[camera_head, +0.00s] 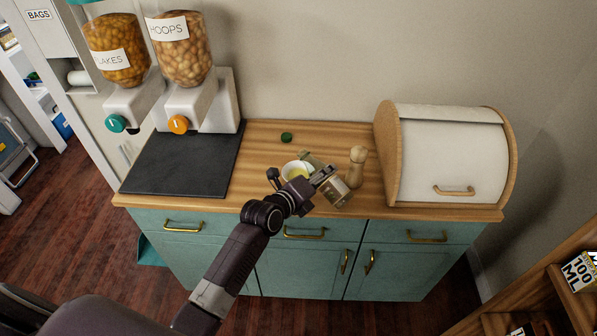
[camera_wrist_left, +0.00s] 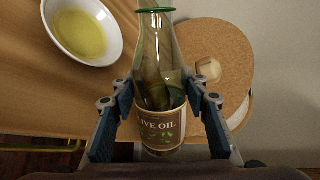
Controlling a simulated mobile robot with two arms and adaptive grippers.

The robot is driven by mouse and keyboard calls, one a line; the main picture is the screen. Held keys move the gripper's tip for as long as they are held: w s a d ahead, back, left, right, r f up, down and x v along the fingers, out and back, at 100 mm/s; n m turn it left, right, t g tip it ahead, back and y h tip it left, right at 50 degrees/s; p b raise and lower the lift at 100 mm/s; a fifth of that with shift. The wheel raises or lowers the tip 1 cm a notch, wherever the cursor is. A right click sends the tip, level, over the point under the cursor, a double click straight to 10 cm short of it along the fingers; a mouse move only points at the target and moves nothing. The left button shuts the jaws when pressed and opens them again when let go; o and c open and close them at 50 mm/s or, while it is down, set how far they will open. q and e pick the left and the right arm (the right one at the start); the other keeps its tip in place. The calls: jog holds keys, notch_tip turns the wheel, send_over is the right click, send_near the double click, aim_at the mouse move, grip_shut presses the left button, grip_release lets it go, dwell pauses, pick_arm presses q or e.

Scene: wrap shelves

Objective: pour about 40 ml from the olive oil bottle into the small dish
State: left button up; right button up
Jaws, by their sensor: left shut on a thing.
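My left gripper (camera_head: 324,177) is shut on the olive oil bottle (camera_head: 336,192), whose label and greenish glass show in both views. In the head view the bottle leans, its neck toward the upper left, beside the dish. The wrist view shows the bottle (camera_wrist_left: 158,125) between the fingers (camera_wrist_left: 160,108), its green-rimmed mouth uncapped. I see no stream of oil. The small white dish (camera_head: 287,167) stands on the wooden counter, just left of the bottle, with yellow oil in it. It also shows in the left wrist view (camera_wrist_left: 112,52). My right gripper is not in view.
A green cap (camera_head: 287,138) lies behind the dish. A wooden mill (camera_head: 356,167) stands right of the bottle, and a bread box (camera_head: 450,160) farther right. Two dispensers (camera_head: 205,100) stand at the left behind a dark mat (camera_head: 180,163). Counter (camera_head: 330,137) behind is clear.

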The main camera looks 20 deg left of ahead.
aim_at(321, 166)
pick_arm(q)
jog(key=shift+r, duration=0.25)
jog(key=shift+w+a+r+m+t+y+p, duration=0.1)
jog(key=shift+a+r+m+t+y+p, duration=0.1)
jog(key=shift+r+m+p, duration=0.2)
jog(key=shift+w+a+r+m+t+y+p, duration=0.15)
jog(key=shift+r+m+y, duration=0.1)
jog(key=shift+m, duration=0.25)
jog(key=shift+w+a+r+m+t, duration=0.15)
jog(key=shift+a+r+m+t, duration=0.15)
jog(key=shift+m, duration=0.3)
jog(key=shift+a+r+m+t+y, duration=0.1)
jog(key=shift+r+m+t+y, duration=0.2)
jog(key=shift+m+y, duration=0.25)
jog(key=shift+d+r+m+t+b, duration=0.1)
jog(key=shift+d+m+t+b, duration=0.15)
jog(key=shift+m+b, duration=0.55)
jog(key=m+t+b, duration=0.1)
jog(key=m+b, duration=0.1)
jog(key=b, duration=0.2)
jog(key=shift+d+m+y, duration=0.15)
jog(key=shift+m+y, duration=0.1)
jog(key=shift+y, duration=0.05)
jog(key=shift+m+t+b, duration=0.3)
jog(key=shift+r+m, duration=0.3)
jog(key=shift+r, duration=0.4)
jog(key=shift+r+m+t, duration=0.3)
jog(key=shift+r+m, duration=0.2)
jog(key=shift+r, duration=0.25)
